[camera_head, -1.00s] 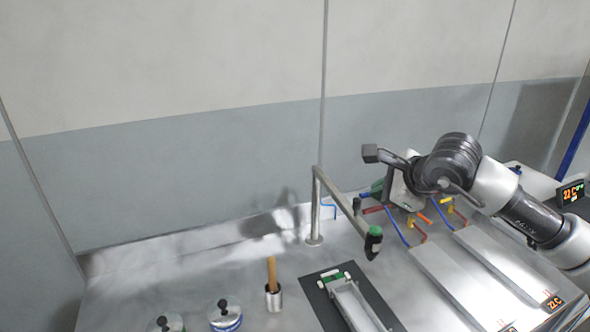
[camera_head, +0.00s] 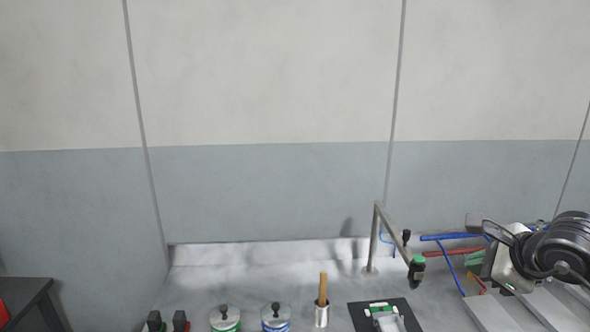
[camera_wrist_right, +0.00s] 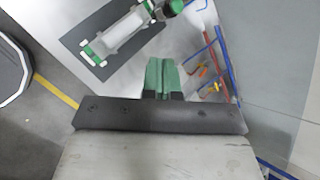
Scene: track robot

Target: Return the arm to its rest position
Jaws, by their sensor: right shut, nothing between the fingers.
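My right arm comes in from the right in the head view, low over the right part of the metal table (camera_head: 235,282). Its gripper (camera_head: 474,258) has green fingertips and is partly hidden by the wrist housing. In the right wrist view the two green fingers (camera_wrist_right: 161,77) lie together, shut, with nothing between them. They point toward the table area beside the dark mat and the coloured tools. My left gripper is not in view.
A metal post with a hanging green-tipped tool (camera_head: 416,266) stands left of my right gripper. A dark mat (camera_head: 357,315) holds a green-and-white fixture. A cup with a wooden handle (camera_head: 322,314) and lidded pots (camera_head: 224,318) stand further left.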

